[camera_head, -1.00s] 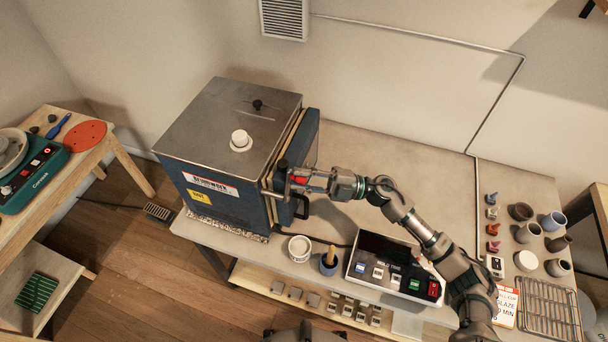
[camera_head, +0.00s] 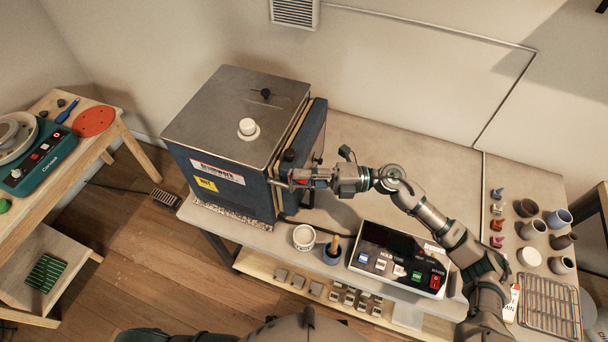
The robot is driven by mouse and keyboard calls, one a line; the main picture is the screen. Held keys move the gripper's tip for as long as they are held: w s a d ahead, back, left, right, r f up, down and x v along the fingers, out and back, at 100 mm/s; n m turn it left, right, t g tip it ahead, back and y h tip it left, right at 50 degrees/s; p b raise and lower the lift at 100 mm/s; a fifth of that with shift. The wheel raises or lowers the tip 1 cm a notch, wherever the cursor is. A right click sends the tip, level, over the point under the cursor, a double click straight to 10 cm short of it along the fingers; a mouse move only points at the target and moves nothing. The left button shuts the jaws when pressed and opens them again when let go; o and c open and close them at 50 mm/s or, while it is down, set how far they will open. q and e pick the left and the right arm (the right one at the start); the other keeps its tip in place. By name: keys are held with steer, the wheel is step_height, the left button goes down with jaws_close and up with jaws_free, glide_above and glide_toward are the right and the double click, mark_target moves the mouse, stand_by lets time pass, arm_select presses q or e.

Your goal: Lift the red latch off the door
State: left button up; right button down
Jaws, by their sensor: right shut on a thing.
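The red latch (camera_head: 321,183) is at the front edge of the blue kiln's door (camera_head: 310,135). Only a small red patch of it shows between my gripper's fingers, and the rest is hidden. My right gripper (camera_head: 304,177) reaches in from the right and is shut on the latch, close against the door edge. I cannot tell whether the latch is clear of its seat. My left gripper is out of view.
The kiln (camera_head: 225,175) stands at the bench's left end. In front of the bench's back area are a white cup (camera_head: 304,237), a blue pot (camera_head: 332,251) and a control box (camera_head: 400,262). Several small pots and a wire rack (camera_head: 548,303) are at right. The bench behind my arm is clear.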

steer(key=shift+s+f, duration=0.1)
steer(key=shift+f, duration=0.1)
steer(key=c, duration=1)
jaws_free()
steer(key=shift+o, duration=0.2)
steer(key=shift+d+r, duration=0.1)
steer(key=shift+d, duration=0.15)
steer(key=w+d, duration=0.1)
steer(key=d, duration=1)
steer(key=shift+d+f, duration=0.4)
steer(key=shift+f, duration=0.05)
steer(key=shift+a, duration=0.1)
